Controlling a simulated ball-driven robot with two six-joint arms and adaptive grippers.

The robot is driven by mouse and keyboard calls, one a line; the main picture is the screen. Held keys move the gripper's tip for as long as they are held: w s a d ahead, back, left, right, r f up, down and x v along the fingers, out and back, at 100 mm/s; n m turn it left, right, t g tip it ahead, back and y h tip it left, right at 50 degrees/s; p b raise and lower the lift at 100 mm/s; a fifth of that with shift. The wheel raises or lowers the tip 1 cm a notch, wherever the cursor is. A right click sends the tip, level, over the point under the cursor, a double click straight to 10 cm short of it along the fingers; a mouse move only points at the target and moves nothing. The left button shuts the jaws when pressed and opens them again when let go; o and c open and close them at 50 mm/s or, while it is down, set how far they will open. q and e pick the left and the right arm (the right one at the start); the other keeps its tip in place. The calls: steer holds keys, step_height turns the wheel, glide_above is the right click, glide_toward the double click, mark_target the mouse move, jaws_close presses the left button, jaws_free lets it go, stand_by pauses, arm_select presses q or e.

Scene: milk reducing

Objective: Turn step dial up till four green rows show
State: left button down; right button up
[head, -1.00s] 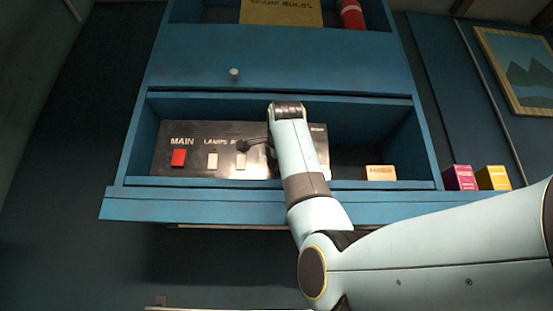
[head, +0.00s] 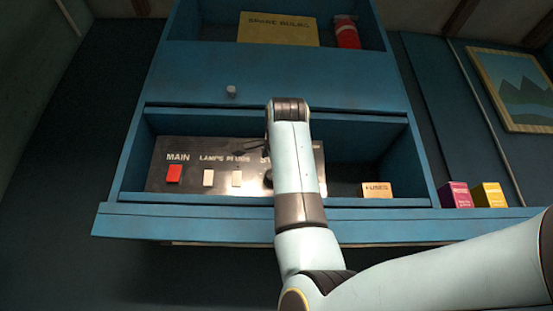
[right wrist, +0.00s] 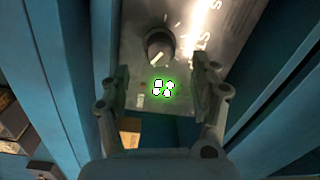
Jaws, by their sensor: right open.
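The step dial (right wrist: 160,45) is a dark round knob with a pale mark on the dark control panel (right wrist: 190,25). Below it in the right wrist view is a green-glowing display (right wrist: 163,87) with several white marks; I cannot clearly tell how many rows they make. My right gripper (right wrist: 158,78) is open, its fingers to either side of the display and just below the dial, holding nothing. In the head view the panel (head: 200,150) sits in the blue cabinet, and my right arm hides the display and most of the dial (head: 268,180). My left gripper is not in view.
A red MAIN switch (head: 174,174) and two pale switches, lamps (head: 208,178) and plugs (head: 237,179), are left of the dial. A fuses box (head: 377,189) is on the shelf to the right. Magenta (head: 456,195) and yellow (head: 489,195) boxes stand outside the cabinet.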

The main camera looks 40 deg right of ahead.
steer(key=v, duration=0.5)
steer(key=shift+w+d, duration=0.1)
stand_by(0.3)
